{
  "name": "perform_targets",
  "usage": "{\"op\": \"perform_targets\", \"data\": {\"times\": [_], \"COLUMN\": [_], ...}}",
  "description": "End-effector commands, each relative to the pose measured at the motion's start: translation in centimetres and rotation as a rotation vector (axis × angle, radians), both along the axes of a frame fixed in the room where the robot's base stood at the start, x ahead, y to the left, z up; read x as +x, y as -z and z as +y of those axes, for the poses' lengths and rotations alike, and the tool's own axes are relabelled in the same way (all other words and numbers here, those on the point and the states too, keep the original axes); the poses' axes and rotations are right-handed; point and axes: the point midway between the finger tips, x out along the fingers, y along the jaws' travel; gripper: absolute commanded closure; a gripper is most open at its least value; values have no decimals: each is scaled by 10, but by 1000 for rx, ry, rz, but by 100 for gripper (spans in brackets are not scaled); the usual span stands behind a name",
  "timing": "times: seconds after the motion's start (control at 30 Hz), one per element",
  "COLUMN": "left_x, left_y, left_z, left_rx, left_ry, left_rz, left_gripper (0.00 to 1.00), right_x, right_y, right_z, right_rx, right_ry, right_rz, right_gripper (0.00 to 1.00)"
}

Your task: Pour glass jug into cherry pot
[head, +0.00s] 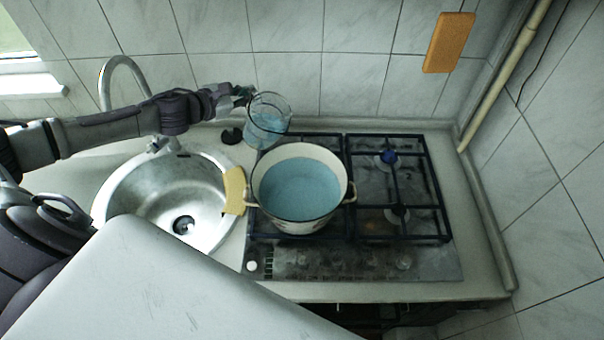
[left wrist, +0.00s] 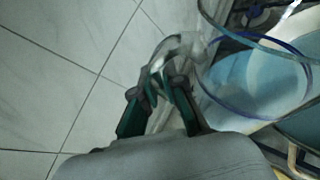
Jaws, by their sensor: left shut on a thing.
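The glass jug (head: 268,120) is clear with light blue liquid in it. It is held in the air at the back left of the stove, above and behind the cherry pot. My left gripper (head: 243,95) is shut on the jug's handle; the handle between the fingers (left wrist: 160,85) shows in the left wrist view. The jug's rim and blue contents (left wrist: 250,80) fill the right of that view. The cherry pot (head: 300,187) is a white enamel pot on the left burners, with light blue liquid inside. Its outer side is mostly hidden. My right gripper is not in view.
A round sink (head: 130,205) with a tap (head: 122,75) lies left of the stove. A yellow cloth or sponge (head: 234,190) lies between sink and pot. The right burners (head: 395,190) are empty. An orange board (head: 449,42) hangs on the tiled wall.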

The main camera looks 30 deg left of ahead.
Motion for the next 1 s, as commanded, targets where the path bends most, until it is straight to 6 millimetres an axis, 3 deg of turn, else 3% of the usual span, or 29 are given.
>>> {"op": "perform_targets", "data": {"times": [0.13, 0.3, 0.47, 0.7, 1.0], "left_x": [4, 5, 8, 11, 14], "left_y": [0, 1, 2, 30, 35], "left_z": [5, 7, 14, 28, 38], "left_rx": [-59, -75, -130, -290, -444], "left_ry": [3, 3, 4, 4, 6], "left_rz": [20, 27, 50, 120, 176], "left_gripper": [100, 100, 100, 100, 100], "right_x": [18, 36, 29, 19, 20], "right_y": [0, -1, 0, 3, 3], "right_z": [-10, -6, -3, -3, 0], "right_rx": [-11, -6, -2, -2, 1], "right_ry": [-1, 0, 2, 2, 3], "right_rz": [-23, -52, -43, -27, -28], "right_gripper": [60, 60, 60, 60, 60]}}
